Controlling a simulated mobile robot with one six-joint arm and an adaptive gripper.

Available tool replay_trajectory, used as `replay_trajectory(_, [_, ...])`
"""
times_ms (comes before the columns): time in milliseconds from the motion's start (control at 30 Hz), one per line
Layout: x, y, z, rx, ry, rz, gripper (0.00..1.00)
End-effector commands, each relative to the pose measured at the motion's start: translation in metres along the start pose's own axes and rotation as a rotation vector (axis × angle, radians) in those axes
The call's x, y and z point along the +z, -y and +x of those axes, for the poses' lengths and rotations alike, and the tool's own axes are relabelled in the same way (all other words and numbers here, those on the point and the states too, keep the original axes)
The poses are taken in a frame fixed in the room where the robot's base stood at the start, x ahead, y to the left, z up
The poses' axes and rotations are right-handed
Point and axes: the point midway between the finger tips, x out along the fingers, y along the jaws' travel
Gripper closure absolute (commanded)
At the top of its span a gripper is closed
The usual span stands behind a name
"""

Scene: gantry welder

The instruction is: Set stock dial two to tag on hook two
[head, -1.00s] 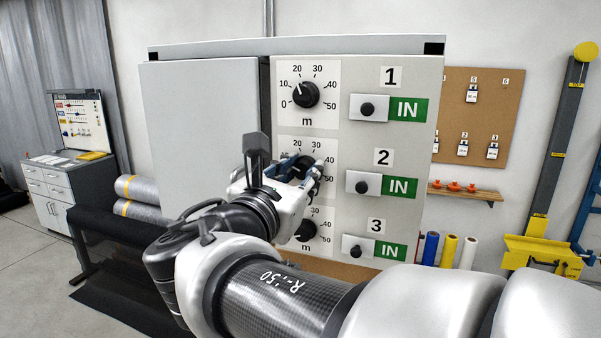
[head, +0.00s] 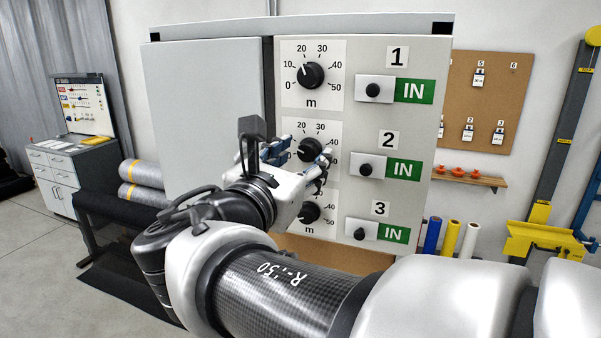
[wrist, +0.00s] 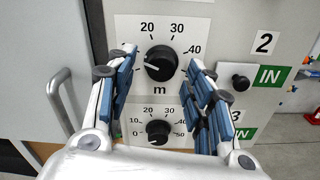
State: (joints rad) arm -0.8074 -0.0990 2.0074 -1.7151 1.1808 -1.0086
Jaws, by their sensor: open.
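Stock dial two (head: 309,149) is a round black knob on a white scale plate, in the middle row of the grey panel. In the wrist view the dial (wrist: 160,62) has a white mark pointing left and slightly down; my left finger hides the low numbers there. My gripper (head: 301,155) is open in front of this dial. Its blue-padded fingers stand on either side of the knob, apart from it, in the wrist view (wrist: 162,70). The tag on hook two (head: 467,136) hangs on the brown board at right; its writing is too small to read.
Dial one (head: 311,75) is above and dial three (wrist: 158,131) below, close to my fingers. Small black knobs with green IN signs (head: 403,170) sit to the right of the dials. A closed grey door (head: 205,110) with a handle (wrist: 60,100) is at left.

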Motion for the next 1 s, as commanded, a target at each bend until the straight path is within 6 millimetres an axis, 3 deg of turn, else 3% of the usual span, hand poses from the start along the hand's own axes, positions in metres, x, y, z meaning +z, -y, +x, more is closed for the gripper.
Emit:
replay_trajectory(300, [0.000,-0.001,-0.069,0.007,-0.001,0.001,0.52])
replay_trajectory(500, [0.001,-0.001,-0.096,0.003,0.000,0.002,0.52])
replay_trajectory(1000, [-0.004,0.006,-0.101,-0.012,-0.009,0.010,0.52])
